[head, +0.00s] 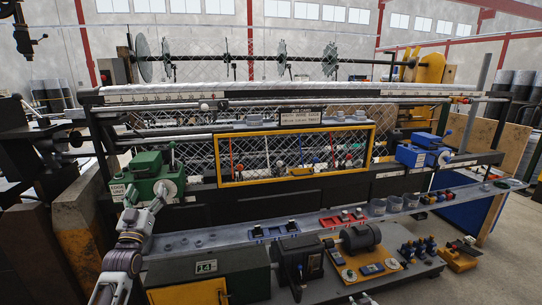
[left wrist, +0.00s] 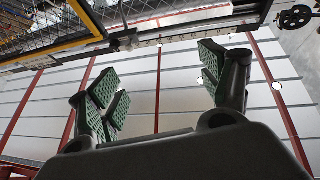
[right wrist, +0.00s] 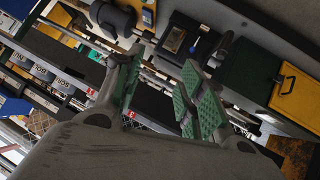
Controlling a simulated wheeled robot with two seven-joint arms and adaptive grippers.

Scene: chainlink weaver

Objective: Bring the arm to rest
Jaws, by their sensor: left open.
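My left arm comes in from the lower left of the head view, and my left gripper (head: 153,205) is raised at its end, in front of the green edge unit (head: 148,173). I cannot tell whether it touches the unit. In the left wrist view, the left gripper (left wrist: 160,88) has its green-padded fingers wide apart with nothing between them. My right gripper (right wrist: 165,88) shows in the right wrist view only. Its green-padded fingers are apart, and I see nothing held between them.
A weaving machine with a yellow-framed window (head: 376,150) spans the head view. A blue unit (head: 412,157) sits at its right. Bare floor shows at the right.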

